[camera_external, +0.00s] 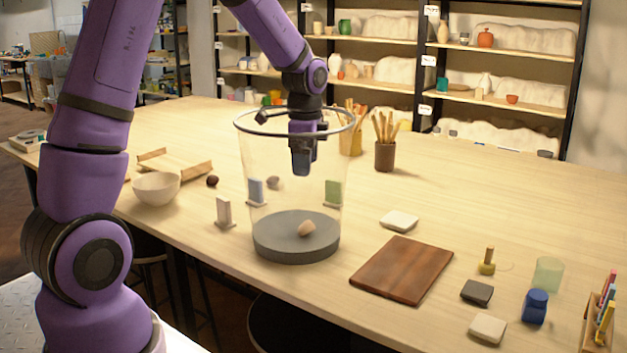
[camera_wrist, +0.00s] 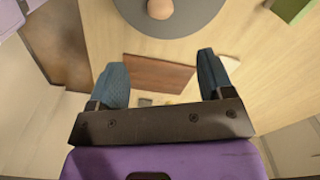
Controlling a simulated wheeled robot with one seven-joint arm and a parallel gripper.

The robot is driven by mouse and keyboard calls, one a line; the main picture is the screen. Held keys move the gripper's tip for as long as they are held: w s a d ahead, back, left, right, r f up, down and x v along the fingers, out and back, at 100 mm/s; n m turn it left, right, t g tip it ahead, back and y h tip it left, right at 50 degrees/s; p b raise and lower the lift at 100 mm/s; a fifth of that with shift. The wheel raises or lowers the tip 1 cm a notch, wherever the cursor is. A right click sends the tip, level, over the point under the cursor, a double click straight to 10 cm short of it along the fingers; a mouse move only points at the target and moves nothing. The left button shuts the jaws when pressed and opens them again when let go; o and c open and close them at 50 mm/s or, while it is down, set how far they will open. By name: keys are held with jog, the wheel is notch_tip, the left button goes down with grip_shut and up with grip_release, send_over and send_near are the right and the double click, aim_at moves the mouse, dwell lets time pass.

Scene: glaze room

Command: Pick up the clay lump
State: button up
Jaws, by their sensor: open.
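The clay lump (camera_external: 306,229), small and tan, lies on the grey round base (camera_external: 270,245) of a tall clear container (camera_external: 246,160) with a grey rim. It also shows at the top edge of the wrist view (camera_wrist: 160,8), partly cut off. My gripper (camera_external: 301,172) points down at the container's mouth, apparently inside the rim, well above the lump. In the wrist view my gripper (camera_wrist: 163,75) has its two blue fingers spread wide with nothing held between them. The lump lies beyond the fingertips, not between them.
The clear wall surrounds the lump. A brown board (camera_external: 402,270) lies to the right, with a white block (camera_external: 399,221) behind it. A white bowl (camera_external: 156,188) and a dark lump (camera_external: 212,180) are left. Brush pots (camera_external: 385,155) stand behind. The table's right rear is clear.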

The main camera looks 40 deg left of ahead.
notch_tip(320, 180, up, 15)
jog(key=m, duration=2.6)
send_over(213, 175)
notch_tip(213, 175, down, 28)
jog(key=shift+d+f, duration=0.15)
jog(key=shift+f, duration=0.1)
jog(key=shift+a+f, duration=0.15)
jog(key=shift+f, duration=1.2)
jog(key=shift+a+f, duration=0.1)
jog(key=shift+f, duration=1.25)
jog(key=c, duration=1)
